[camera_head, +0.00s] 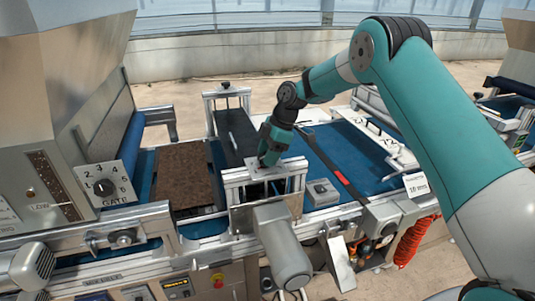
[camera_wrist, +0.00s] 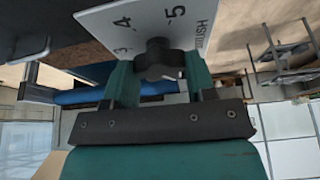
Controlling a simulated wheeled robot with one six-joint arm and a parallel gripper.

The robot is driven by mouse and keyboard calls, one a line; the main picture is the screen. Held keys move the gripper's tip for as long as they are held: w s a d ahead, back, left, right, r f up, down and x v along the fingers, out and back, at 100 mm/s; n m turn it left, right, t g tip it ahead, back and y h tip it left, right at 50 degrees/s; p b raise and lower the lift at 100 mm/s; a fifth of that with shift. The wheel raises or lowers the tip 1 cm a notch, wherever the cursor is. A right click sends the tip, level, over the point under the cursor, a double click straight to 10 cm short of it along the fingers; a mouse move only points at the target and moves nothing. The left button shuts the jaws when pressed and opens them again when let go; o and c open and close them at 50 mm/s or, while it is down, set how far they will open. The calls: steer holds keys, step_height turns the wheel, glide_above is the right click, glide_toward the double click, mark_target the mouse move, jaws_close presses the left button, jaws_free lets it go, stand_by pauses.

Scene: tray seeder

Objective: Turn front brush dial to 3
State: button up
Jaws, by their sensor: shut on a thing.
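The front brush dial is a dark lobed knob (camera_wrist: 159,54) on a pale plate (camera_wrist: 120,20), seen close up in the wrist view. The plate carries the figures 3, 4 and 5 and partly cut-off lettering at its right edge. My gripper (camera_wrist: 160,80) has its two teal fingers on either side of the knob and is shut on it. I cannot tell which figure the knob points to. In the head view my gripper (camera_head: 267,158) reaches down to the plate on top of the middle frame (camera_head: 235,178), and it hides the knob.
A gate dial plate (camera_head: 105,184) stands at the left beside the hopper. A soil-filled tray (camera_head: 184,175) lies on the blue belt left of the frame. A dark bar with a red section (camera_head: 335,165), a small grey box (camera_head: 321,192) and a motor (camera_head: 281,245) are close by.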

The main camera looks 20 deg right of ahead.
steer(key=m+t+b, duration=0.1)
steer(key=m+b, duration=0.2)
steer(key=shift+s+f, duration=0.1)
steer(key=shift+f, duration=0.05)
steer(key=m+t+b, duration=0.1)
steer(key=m+b, duration=0.1)
steer(key=shift+a+m+h, duration=0.1)
steer(key=shift+m+h, duration=0.3)
steer(key=m+t+b, duration=0.1)
steer(key=m+b, duration=0.1)
steer(key=m, duration=0.1)
steer(key=shift+s+m+h, duration=0.15)
steer(key=shift+m+h, duration=0.25)
steer(key=m+t+h+b, duration=0.1)
steer(key=m, duration=0.2)
steer(key=shift+a+m, duration=0.15)
steer(key=shift+m, duration=0.15)
steer(key=m+h, duration=0.1)
steer(key=m, duration=0.1)
steer(key=m+h, duration=0.1)
steer(key=m, duration=0.2)
steer(key=shift+a+r+t+b, duration=0.2)
steer(key=shift+t+b, duration=0.1)
steer(key=shift+b, duration=0.1)
steer(key=m+h, duration=0.2)
steer(key=m, duration=0.3)
steer(key=shift+m, duration=0.3)
